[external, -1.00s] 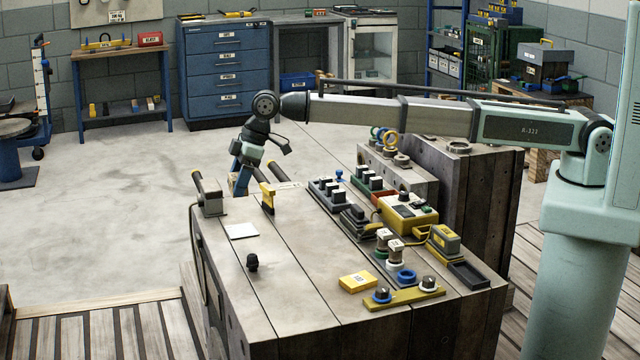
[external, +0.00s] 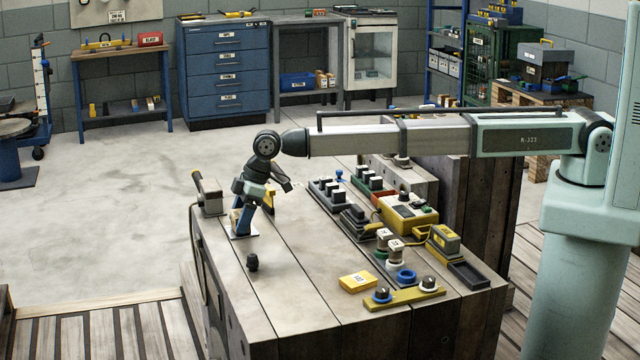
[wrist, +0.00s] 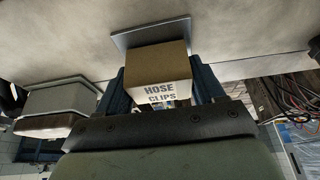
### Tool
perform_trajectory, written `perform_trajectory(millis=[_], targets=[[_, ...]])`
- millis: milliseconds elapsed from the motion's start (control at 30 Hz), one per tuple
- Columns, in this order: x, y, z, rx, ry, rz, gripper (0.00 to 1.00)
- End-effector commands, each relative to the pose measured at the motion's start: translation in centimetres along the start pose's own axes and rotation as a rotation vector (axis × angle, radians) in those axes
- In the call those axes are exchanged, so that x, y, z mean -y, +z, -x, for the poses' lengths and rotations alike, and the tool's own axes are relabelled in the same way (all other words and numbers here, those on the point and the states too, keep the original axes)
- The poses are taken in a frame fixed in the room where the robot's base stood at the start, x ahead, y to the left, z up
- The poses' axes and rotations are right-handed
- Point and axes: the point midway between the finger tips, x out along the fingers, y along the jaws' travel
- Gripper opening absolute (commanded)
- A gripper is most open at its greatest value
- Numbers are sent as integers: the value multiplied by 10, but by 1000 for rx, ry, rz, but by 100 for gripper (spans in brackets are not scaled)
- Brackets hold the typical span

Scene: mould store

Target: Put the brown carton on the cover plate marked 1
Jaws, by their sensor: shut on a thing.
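The brown carton (wrist: 158,62) has a white end marked HOSE CLIPS. It is between the fingers of my gripper (wrist: 160,90), which is shut on it. The cover plate (wrist: 150,34) also shows just beyond the carton in the wrist view. I cannot tell whether the carton touches the plate. No number can be read on the plate.
A grey block with a handle (external: 211,197) stands close behind the plate. A small black knob (external: 252,263) stands in front of it. A yellow box (external: 358,282), switches and a yellow control box (external: 408,213) lie to the right. The middle of the bench is clear.

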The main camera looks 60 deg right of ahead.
Motion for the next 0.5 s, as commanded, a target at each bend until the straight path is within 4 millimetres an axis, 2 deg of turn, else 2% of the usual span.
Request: perform_trajectory(millis=[367,400,500], targets=[[0,1,-3,0,0,0,35],[0,1,-3,0,0,0,72],[0,1,-2,0,0,0,81]])
